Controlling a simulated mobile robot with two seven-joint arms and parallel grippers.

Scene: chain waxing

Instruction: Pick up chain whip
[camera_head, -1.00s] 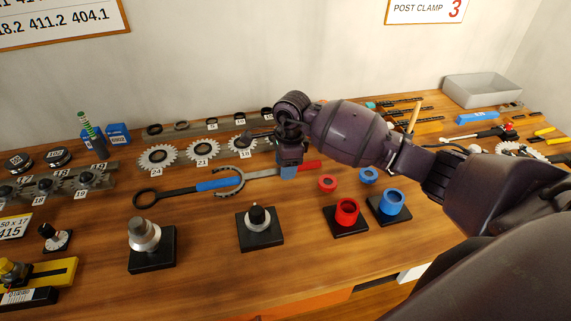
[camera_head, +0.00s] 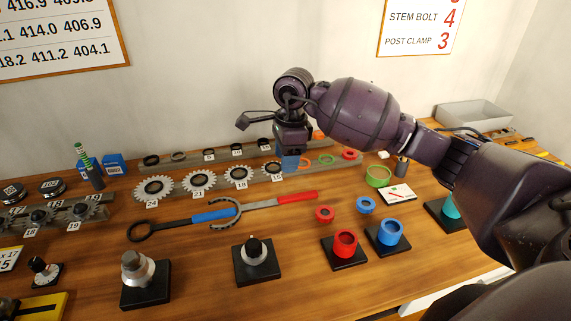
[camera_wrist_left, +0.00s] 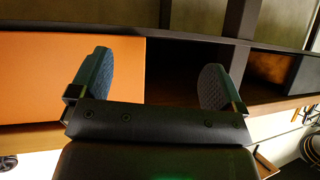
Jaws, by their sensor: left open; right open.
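The chain whip has a red handle (camera_head: 297,197), a thin grey bar and a dark curved chain at its left end. It lies on the wooden table in the head view. A blue-handled tool (camera_head: 212,216) with a dark ring end lies to its left, close to the chain. My right gripper (camera_head: 290,162) is open and empty. It shows just above the red handle in the picture, apart from it, in front of the sprocket rack. My left gripper (camera_wrist_left: 158,85) is open and empty in the left wrist view, facing an orange panel; it is not in the head view.
Toothed sprockets (camera_head: 199,181) with number tags stand behind the chain whip. In front are a red cup (camera_head: 345,243), a blue cup (camera_head: 390,235) and dark stands. Red (camera_head: 325,213) and blue rings (camera_head: 366,205) lie to the right. Bare wood lies around the handle.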

